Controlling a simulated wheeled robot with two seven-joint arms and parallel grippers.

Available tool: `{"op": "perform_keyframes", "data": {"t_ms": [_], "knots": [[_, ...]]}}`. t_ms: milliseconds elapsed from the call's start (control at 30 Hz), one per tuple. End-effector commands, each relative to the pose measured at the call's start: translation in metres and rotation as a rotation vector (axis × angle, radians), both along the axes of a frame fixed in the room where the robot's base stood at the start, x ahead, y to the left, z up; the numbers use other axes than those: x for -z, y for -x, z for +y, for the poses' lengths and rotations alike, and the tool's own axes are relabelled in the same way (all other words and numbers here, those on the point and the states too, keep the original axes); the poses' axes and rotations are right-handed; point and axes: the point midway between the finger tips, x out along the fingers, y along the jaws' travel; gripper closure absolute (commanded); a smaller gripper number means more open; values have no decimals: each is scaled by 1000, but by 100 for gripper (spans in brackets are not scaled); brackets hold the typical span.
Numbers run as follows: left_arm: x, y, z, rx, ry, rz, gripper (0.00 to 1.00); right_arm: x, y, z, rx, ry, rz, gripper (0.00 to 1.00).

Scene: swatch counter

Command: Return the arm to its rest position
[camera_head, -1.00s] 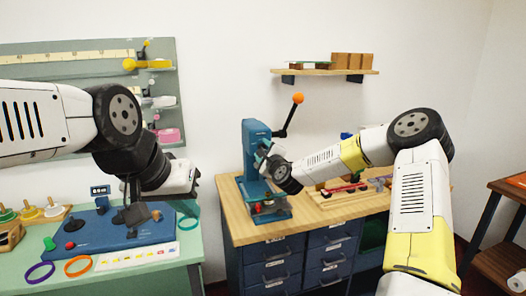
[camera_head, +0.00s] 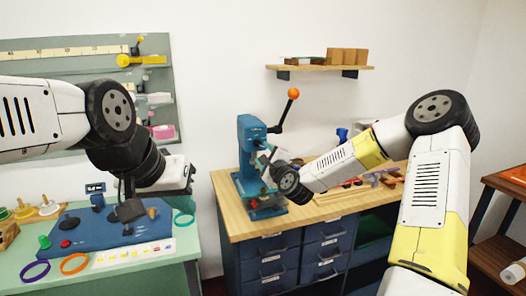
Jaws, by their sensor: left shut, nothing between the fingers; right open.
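My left arm comes in from the left, and its gripper (camera_head: 128,192) hangs over the blue board on the green counter. Its fingers are shut with nothing seen between them; they are small and partly hidden by the wrist. My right arm (camera_head: 436,185) comes up from the lower right, bends at a high elbow and reaches left. Its gripper (camera_head: 266,170) is open, in front of the blue lever press (camera_head: 251,148). The fingers overlap the press in this view, and I cannot tell whether they touch it.
The blue board (camera_head: 85,236) holds a red button and a small display. Purple (camera_head: 35,272), orange (camera_head: 74,264) and teal (camera_head: 184,219) rings lie around it. A wooden bench top (camera_head: 235,222) carries the press above blue drawers. A shelf (camera_head: 320,68) hangs behind.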

Motion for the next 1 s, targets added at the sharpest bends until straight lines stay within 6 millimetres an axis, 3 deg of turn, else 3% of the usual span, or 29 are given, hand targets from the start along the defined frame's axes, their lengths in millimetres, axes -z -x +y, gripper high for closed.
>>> {"op": "perform_keyframes", "data": {"t_ms": [200,367,667,1000], "knots": [[0,0,0,0,0,0,100,3,32,25,-154,401,18,52],[0,0,0,0,0,0,100,4,71,19,-288,806,47,52],[0,0,0,0,0,0,100,-28,165,-40,-479,1389,125,52],[0,0,0,0,0,0,100,-70,312,-108,-725,1708,172,52]]}}
